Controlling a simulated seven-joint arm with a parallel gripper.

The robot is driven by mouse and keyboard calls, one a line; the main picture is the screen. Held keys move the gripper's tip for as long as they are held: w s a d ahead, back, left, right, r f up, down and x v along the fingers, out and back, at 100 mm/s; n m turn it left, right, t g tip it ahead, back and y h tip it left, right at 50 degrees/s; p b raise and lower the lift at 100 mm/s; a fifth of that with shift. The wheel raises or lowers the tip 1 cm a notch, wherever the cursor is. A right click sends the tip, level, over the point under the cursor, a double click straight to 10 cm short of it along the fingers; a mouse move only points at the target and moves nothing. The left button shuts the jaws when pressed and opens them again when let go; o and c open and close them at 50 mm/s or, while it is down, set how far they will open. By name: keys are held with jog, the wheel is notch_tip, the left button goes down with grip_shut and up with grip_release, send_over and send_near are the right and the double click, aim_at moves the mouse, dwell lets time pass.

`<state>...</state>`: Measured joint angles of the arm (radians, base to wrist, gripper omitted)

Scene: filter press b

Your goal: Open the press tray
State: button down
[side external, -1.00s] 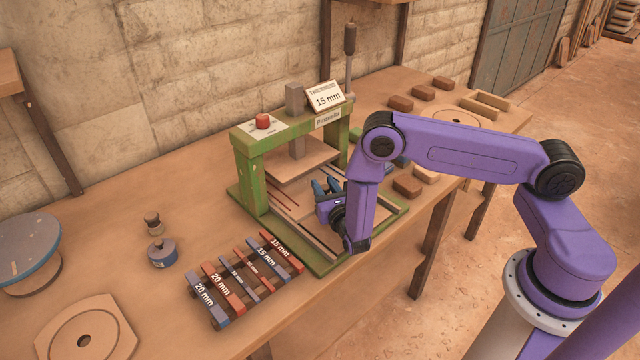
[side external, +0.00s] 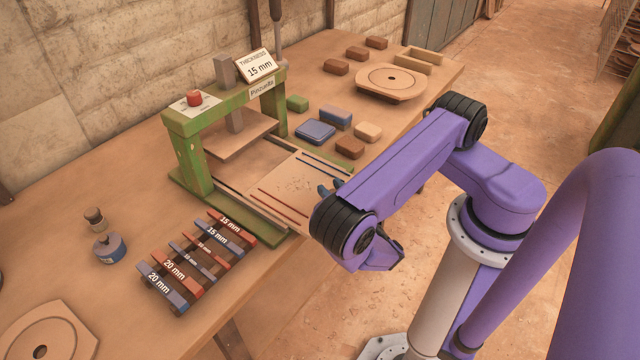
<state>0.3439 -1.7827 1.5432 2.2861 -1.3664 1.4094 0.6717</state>
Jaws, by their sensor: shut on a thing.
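The green press (side external: 186,150) stands on the bench with a pale square plate (side external: 238,136) under its frame. The press tray (side external: 290,187), a flat tan board with red and blue strips on it, lies drawn out in front of the press, toward my arm. My gripper (side external: 328,191) is at the tray's front edge, mostly hidden behind my own purple arm; only bits of its dark blue fingers show. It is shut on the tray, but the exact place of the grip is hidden.
A rack of red and blue thickness bars (side external: 197,258) lies left of the tray. Several coloured blocks (side external: 315,132) lie to its right. A red button (side external: 194,98) and a "15 mm" sign (side external: 256,67) are on top of the press. The bench's front edge is close.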

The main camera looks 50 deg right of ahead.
jog(key=shift+s, duration=0.45)
jog(key=shift+f, duration=0.1)
jog(key=c, duration=0.9)
grip_release()
jog(key=shift+s+a, duration=0.25)
jog(key=shift+s, duration=0.15)
jog(key=s+a+r, duration=0.1)
jog(key=s+r, duration=0.2)
jog(key=r, duration=0.4)
jog(key=shift+s+a, duration=0.2)
jog(key=shift+s, duration=0.2)
